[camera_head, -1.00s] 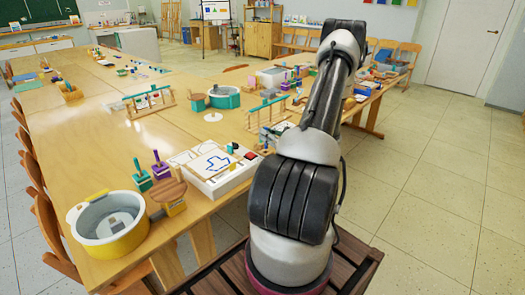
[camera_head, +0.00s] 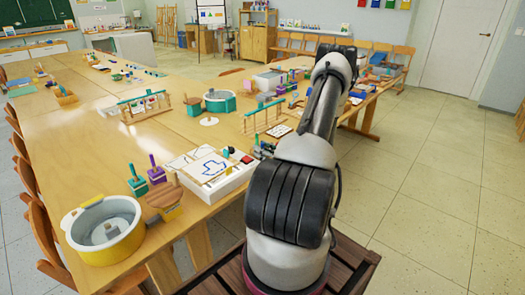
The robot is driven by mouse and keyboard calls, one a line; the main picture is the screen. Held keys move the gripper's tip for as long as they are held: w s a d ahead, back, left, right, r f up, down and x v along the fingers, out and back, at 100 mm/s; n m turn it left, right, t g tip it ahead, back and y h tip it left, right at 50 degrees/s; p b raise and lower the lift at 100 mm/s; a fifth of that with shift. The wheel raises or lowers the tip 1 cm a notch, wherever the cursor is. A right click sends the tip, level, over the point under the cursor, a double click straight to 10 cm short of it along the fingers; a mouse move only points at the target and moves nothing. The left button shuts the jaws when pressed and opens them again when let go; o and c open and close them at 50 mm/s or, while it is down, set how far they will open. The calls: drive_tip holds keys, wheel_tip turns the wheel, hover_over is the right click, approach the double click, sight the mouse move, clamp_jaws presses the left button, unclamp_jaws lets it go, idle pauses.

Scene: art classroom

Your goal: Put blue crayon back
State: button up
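I cannot make out a blue crayon in this view. A white tray (camera_head: 222,188) on the near table holds a sheet of paper (camera_head: 208,168) with a blue line drawing. Small red and dark items lie at the tray's right end, too small to identify. My arm rises at the right of the table and reaches away over its right side. My gripper is hidden beyond the far end of the arm, so its fingers and anything in them do not show.
A yellow-and-white tub (camera_head: 103,232) stands at the table's near left corner. Wooden racks (camera_head: 262,118), a teal pot (camera_head: 220,103) and several small art items crowd the right side. The left of the table (camera_head: 85,150) is mostly bare. The floor on the right (camera_head: 430,190) is clear.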

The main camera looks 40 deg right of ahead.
drive_tip(key=shift+r, duration=0.15)
drive_tip(key=s, duration=1.1)
drive_tip(key=a+r+n+g+y, duration=0.55)
drive_tip(key=a+r+n, duration=0.35)
drive_tip(key=a, duration=0.2)
drive_tip(key=a+r+n+g+y, duration=0.5)
drive_tip(key=a+r+n+g, duration=0.3)
drive_tip(key=a, duration=0.3)
drive_tip(key=s+a+r+n+g+h, duration=0.4)
drive_tip(key=s+a+r+n+h, duration=0.3)
drive_tip(key=n, duration=0.3)
drive_tip(key=s+d+r+n+t+h, duration=0.2)
drive_tip(key=s+r+n+t+h, duration=0.2)
drive_tip(key=r+n, duration=0.3)
drive_tip(key=shift+n+h, duration=0.35)
drive_tip(key=shift+n, duration=0.25)
